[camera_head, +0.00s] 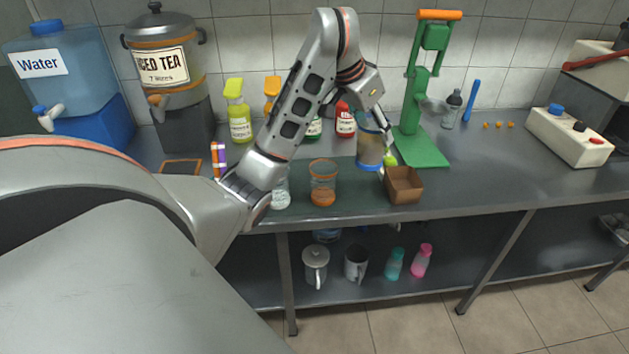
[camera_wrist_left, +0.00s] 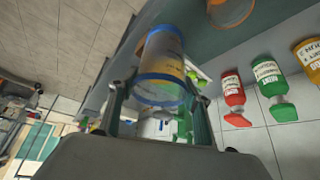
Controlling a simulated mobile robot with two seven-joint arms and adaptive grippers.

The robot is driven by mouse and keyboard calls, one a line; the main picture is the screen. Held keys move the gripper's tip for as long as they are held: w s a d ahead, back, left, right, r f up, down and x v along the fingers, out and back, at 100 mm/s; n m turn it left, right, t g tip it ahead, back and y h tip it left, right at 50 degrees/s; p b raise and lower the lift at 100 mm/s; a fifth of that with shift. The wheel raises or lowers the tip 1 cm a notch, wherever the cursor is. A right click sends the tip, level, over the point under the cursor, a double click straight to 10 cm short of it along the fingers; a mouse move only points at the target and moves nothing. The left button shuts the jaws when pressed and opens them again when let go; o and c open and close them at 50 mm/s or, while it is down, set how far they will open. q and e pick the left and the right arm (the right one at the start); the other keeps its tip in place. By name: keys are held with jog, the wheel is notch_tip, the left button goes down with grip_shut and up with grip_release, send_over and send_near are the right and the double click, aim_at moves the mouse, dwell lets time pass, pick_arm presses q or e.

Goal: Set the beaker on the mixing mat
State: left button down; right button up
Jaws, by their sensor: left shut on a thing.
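The beaker (camera_head: 370,150) is a clear cylinder with blue bands at its ends. My left gripper (camera_head: 384,134) is shut on it and holds it over the back right part of the dark green mixing mat (camera_head: 342,191). I cannot tell whether its base touches the mat. In the left wrist view the beaker (camera_wrist_left: 165,62) sits between the two fingers of my left gripper (camera_wrist_left: 160,98). My right gripper is not in view.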

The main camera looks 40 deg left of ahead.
pick_arm(q)
jog(key=shift+w+a+r+n+p, duration=0.5)
jog(key=shift+w+a+r+p, duration=0.55)
jog(key=shift+w+a+r, duration=1.75)
notch_tip(320, 180, down, 21)
jog(key=w+a+b, duration=0.1)
jog(key=b, duration=0.2)
jog(key=shift+w+f, duration=0.15)
jog(key=shift+f, duration=0.05)
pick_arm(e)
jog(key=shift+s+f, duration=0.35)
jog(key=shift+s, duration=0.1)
pick_arm(q)
jog(key=shift+a+f, duration=0.1)
jog(key=shift+f, duration=0.05)
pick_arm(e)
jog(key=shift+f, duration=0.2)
pick_arm(q)
jog(key=c, duration=1.1)
grip_release()
jog(key=shift+o, duration=0.5)
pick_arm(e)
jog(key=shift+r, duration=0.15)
